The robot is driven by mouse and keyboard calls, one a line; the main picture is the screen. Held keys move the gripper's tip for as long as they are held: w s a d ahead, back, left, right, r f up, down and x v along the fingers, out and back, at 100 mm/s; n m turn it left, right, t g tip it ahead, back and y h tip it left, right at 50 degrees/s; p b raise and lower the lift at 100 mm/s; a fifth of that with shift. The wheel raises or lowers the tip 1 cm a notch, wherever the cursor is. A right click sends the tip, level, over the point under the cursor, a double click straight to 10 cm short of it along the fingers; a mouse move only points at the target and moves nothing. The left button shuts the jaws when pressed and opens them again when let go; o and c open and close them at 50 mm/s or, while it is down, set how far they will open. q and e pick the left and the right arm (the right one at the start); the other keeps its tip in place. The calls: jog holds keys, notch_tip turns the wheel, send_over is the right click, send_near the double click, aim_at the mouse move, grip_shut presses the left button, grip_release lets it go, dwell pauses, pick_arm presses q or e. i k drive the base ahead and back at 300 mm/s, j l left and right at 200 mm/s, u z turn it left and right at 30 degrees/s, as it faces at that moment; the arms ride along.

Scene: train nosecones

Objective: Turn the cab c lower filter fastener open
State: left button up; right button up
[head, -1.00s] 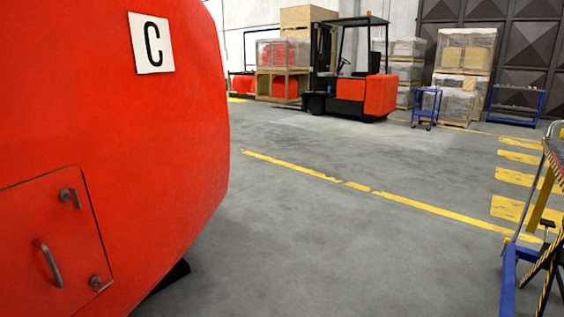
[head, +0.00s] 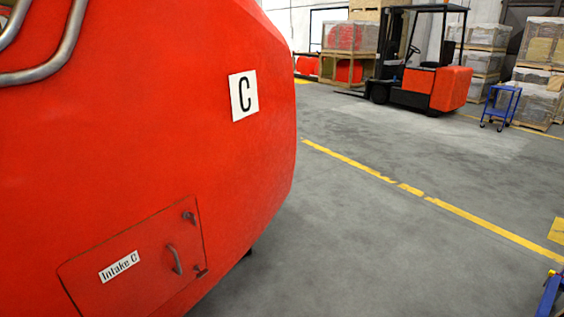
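Neither of my grippers is in view.
A bent metal rail (head: 45,65) is on the cab at upper left. A forklift (head: 420,75), a blue cart (head: 501,105) and stacked crates (head: 535,85) stand at the back. Grey floor (head: 380,240) right of the cab is clear. Part of a blue frame (head: 549,293) shows at lower right.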

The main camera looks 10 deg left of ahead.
aim_at(202, 274)
jog(key=u, duration=1.35)
jog(key=i+l+z, duration=0.35)
jog(key=l+z, duration=0.15)
jog(key=l, duration=0.25)
jog(key=i+l+z, duration=0.25)
